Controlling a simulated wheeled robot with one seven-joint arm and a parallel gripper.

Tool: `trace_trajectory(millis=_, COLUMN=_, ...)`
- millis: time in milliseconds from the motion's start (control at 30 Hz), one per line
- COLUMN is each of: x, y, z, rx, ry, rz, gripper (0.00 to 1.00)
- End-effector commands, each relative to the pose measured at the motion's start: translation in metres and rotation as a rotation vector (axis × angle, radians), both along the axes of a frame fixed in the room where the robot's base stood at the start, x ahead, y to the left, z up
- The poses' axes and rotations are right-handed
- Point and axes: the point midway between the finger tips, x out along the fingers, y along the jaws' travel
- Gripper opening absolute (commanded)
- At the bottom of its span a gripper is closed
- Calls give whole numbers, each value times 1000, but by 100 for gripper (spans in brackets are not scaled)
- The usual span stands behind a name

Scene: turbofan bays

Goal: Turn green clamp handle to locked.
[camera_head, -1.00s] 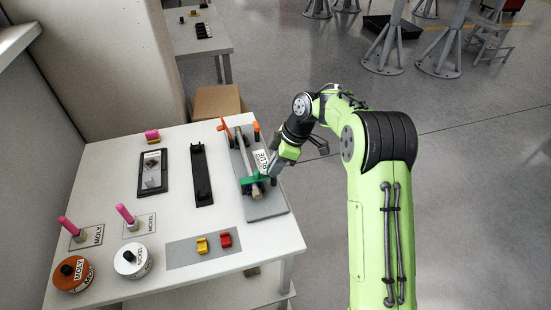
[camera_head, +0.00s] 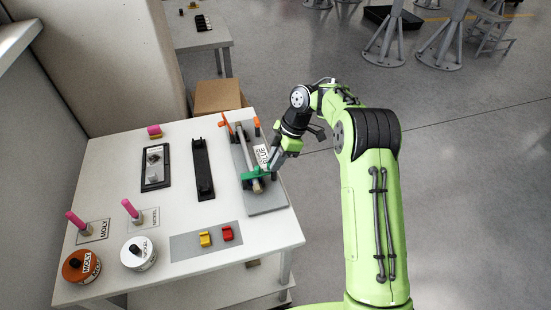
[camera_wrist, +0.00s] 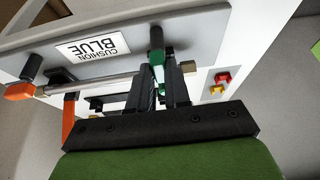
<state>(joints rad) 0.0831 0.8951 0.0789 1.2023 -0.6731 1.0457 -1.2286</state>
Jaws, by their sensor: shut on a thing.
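The green clamp handle (camera_head: 254,173) is at the near end of a grey fixture plate (camera_head: 268,202) on the white table. A long rod (camera_head: 245,150) lies along the plate. An orange clamp handle (camera_head: 225,126) is at the far end, and it also shows at the left of the wrist view (camera_wrist: 68,116). My gripper (camera_head: 270,167) reaches in from the right, low over the plate's near end. In the wrist view my gripper (camera_wrist: 160,80) is shut on the green handle (camera_wrist: 158,73), which is partly hidden between the dark fingers. Its exact angle is hard to tell.
A label reading "CUSHION BLUE" (camera_wrist: 92,46) is on the plate, with black-topped posts (camera_wrist: 33,67) nearby. A black tray (camera_head: 203,169) lies left of the plate. Yellow (camera_head: 206,239) and red (camera_head: 227,233) blocks sit on a grey mat in front.

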Motion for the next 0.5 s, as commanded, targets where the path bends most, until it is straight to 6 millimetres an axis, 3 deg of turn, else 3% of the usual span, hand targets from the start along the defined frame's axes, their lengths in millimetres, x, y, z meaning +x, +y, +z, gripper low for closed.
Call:
trace_trajectory(millis=67, x=0, y=0, z=1, rx=0, ry=-2, rz=2, gripper=0)
trace_trajectory(millis=100, x=0, y=0, z=0, rx=1, ry=-2, rz=3, gripper=20)
trace_trajectory(millis=233, x=0, y=0, z=0, rx=0, ry=-2, rz=1, gripper=40)
trace_trajectory(millis=500, x=0, y=0, z=1, rx=1, ry=-1, rz=1, gripper=43)
